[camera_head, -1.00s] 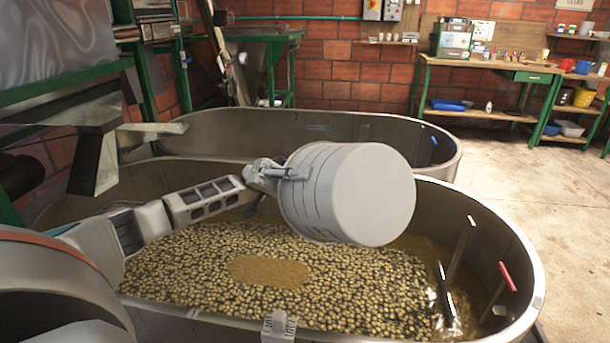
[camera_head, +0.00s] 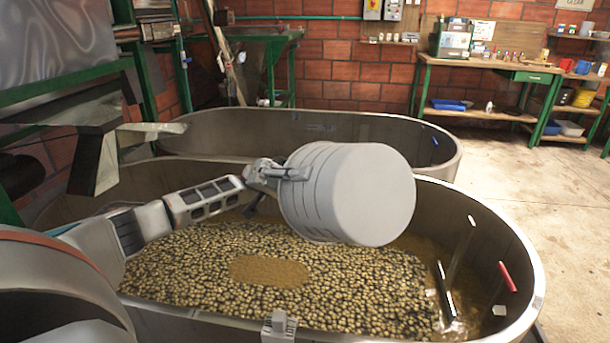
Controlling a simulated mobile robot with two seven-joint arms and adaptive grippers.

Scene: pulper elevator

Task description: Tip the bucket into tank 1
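A grey bucket (camera_head: 365,195) hangs tilted on its side over the near tank (camera_head: 520,230), with its closed bottom facing the camera and its mouth out of sight. My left gripper (camera_head: 285,171) is at the bucket's left side and appears closed on its rim or handle area; the exact contact is small. The near tank holds a bed of pale beans (camera_head: 330,285) with a smooth brown patch in the middle and brown liquid at the right. Which tank is tank 1 cannot be read. My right gripper is not in view.
A second steel tank (camera_head: 390,130) stands directly behind the near one. A red-handled item (camera_head: 507,277) and a pale stick (camera_head: 460,245) lean inside the near tank's right wall. A green workbench (camera_head: 480,62) stands at the back right. The floor at right is clear.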

